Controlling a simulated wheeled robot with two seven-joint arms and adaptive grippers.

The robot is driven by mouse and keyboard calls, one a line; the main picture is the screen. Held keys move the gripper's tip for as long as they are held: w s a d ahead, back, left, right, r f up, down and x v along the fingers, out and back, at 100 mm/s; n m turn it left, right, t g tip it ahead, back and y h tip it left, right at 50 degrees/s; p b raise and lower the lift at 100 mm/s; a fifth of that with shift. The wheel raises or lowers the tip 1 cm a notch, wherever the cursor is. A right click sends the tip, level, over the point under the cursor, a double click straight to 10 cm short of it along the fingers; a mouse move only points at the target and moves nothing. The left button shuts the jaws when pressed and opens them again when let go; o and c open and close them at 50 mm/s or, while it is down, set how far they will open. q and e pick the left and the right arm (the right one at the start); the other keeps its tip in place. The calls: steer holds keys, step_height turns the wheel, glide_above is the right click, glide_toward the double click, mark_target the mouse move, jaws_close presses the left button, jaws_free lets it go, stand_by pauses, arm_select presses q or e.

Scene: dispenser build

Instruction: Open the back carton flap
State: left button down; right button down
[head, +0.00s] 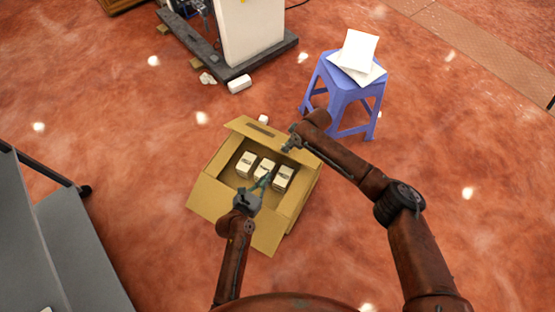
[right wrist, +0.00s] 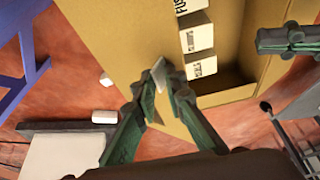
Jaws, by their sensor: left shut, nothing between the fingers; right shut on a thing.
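The open carton (head: 205,195) stands on the floor in the middle of the head view, with several small white boxes (head: 265,168) inside. Its back flap (head: 246,127) runs along the far edge, clear of the opening; its exact tilt is hard to tell. The front flap (head: 268,237) hangs outward. My right gripper (head: 289,146) is shut on the back flap near its right end; in the right wrist view its fingers (right wrist: 160,80) meet beside the cardboard. My left gripper (head: 264,180) is shut and empty, over the boxes in the opening; it also shows in the right wrist view (right wrist: 288,40).
A blue stool (head: 345,92) with white sheets (head: 358,52) stands beyond the carton to the right. A white machine on a dark base (head: 255,65) stands behind, with small white pieces (head: 239,84) near it. A grey surface (head: 60,245) is at left. Floor at right is clear.

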steer(key=shift+w+d, duration=0.4)
steer(key=shift+d, duration=0.2)
arm_select(q)
steer(key=w+d, duration=0.5)
steer(key=w, duration=0.2)
steer(key=shift+w+r, duration=0.3)
steer(key=shift+w, duration=0.05)
steer(key=shift+w+d+r, duration=0.15)
steer(key=shift+w+r, duration=0.1)
steer(key=shift+r, duration=0.2)
steer(key=shift+w+d+r, duration=0.15)
steer(key=shift+w+r, duration=0.05)
steer(key=shift+r, duration=0.2)
arm_select(e)
steer(key=shift+f, duration=0.1)
steer(key=c, duration=2.2)
jaws_free()
steer(key=shift+a+f, duration=0.1)
steer(key=shift+s, duration=0.1)
